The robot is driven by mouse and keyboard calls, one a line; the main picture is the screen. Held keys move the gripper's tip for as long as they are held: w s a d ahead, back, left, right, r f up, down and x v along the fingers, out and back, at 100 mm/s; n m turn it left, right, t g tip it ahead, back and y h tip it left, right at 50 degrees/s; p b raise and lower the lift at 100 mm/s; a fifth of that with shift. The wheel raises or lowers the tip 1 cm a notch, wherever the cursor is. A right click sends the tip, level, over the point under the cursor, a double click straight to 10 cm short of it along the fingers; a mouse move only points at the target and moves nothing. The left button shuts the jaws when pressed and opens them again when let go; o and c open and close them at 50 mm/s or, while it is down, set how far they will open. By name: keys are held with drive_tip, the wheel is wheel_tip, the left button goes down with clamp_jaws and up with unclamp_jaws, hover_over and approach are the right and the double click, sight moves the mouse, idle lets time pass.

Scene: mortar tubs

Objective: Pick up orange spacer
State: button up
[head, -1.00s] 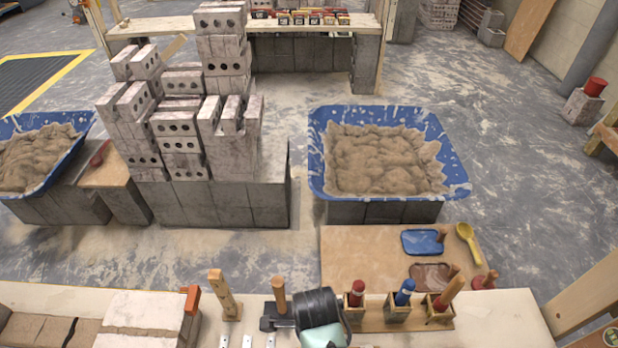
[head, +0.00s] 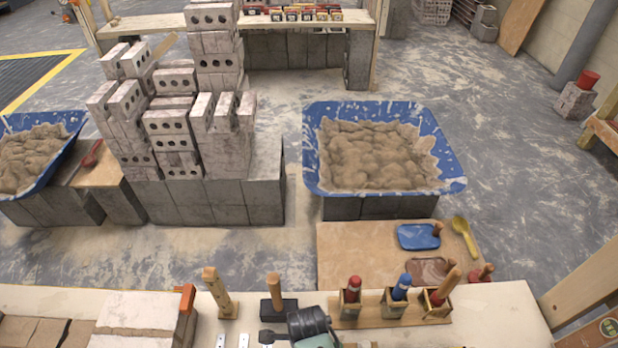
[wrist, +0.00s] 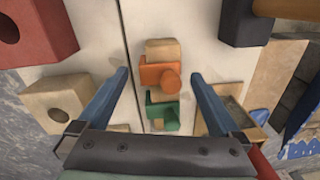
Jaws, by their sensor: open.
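The orange spacer (wrist: 155,75) lies on the pale bench top in the wrist view, with a round knob at its right side. A tan wood block (wrist: 162,47) is just above it and a green spacer (wrist: 162,114) just below it. My gripper (wrist: 159,74) is open, one finger to the left of the orange spacer and one to the right, with a gap on both sides. Nothing is held. In the head view my gripper's dark wrist part (head: 308,322) is at the bottom edge, and this spacer cannot be made out there.
A red brick (wrist: 35,35) and a tan holed block (wrist: 58,103) lie left of the fingers. A wooden box (wrist: 232,118) is close on the right. In the head view, a dark-headed hammer (head: 278,308) and several small tool holders (head: 396,303) stand near my wrist.

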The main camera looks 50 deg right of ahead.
drive_tip(key=c, duration=1.4)
